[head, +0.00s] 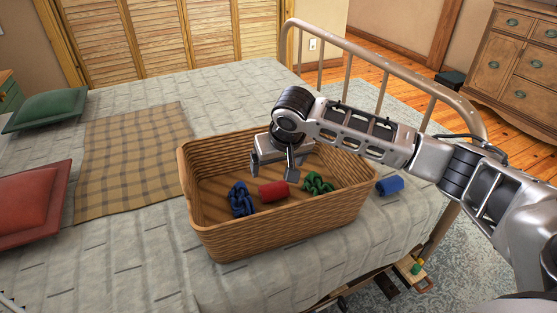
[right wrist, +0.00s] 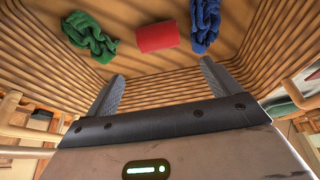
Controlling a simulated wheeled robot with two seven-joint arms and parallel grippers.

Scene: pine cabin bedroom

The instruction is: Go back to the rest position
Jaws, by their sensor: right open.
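My right gripper (head: 272,168) is over the wicker basket (head: 270,238) on the bed, its fingers reaching down inside the rim. In the right wrist view its two fingers (right wrist: 160,85) are spread apart with nothing between them. In the basket lie a blue knotted cloth (head: 240,199), a red roll (head: 273,191) and a green knotted cloth (head: 318,184). The right wrist view shows the green cloth (right wrist: 90,38), red roll (right wrist: 157,36) and blue cloth (right wrist: 205,25) beyond the fingertips, apart from them. My left gripper is not in view.
A blue roll (head: 389,185) lies on the bed right of the basket, under my right arm. A metal bed rail (head: 385,65) runs behind that arm. A plaid blanket (head: 130,160), red pillow (head: 30,205) and green pillow (head: 45,108) lie on the left.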

